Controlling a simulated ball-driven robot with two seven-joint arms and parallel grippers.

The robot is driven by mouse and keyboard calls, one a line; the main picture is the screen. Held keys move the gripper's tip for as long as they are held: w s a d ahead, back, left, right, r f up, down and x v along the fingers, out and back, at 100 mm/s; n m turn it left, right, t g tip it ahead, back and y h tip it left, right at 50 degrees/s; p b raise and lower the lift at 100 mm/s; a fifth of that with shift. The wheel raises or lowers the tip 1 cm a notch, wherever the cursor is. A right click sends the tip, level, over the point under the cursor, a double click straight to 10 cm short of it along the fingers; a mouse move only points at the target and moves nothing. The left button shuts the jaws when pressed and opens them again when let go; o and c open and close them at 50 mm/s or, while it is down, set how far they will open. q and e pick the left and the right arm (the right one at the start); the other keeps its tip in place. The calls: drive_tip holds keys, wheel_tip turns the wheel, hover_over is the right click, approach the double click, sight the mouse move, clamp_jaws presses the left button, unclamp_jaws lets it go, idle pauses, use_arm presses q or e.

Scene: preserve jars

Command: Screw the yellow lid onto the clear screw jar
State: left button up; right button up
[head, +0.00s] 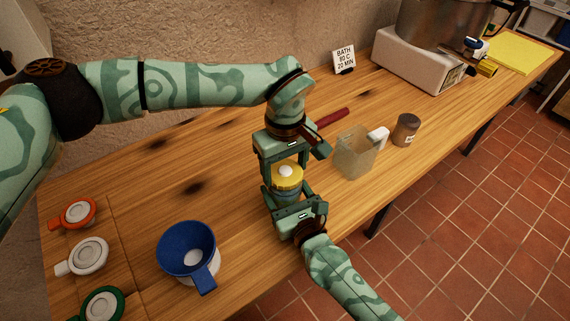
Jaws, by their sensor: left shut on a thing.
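The yellow lid (288,177), with a pale round knob on top, sits over the mouth of the clear screw jar (287,195). My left gripper (286,168) comes down from above and is shut on the yellow lid. My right gripper (288,197) reaches in from the lower right, with its fingers on either side of the jar, and looks shut on it. Only a narrow strip of the jar shows below the lid; the grippers hide the rest. I cannot tell whether the lid's thread is engaged.
A blue funnel (184,245) is at front left, near orange (75,213), white (88,256) and green (102,304) clamp-like rings. The table's front edge is close to my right gripper.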

use_arm(q)
drive_tip(key=m, duration=0.6)
drive_tip(key=shift+m, duration=0.4)
drive_tip(key=m, duration=0.7)
drive_tip(key=o, duration=1)
drive_tip(key=shift+c, duration=0.4)
drive_tip(key=shift+c, duration=0.2)
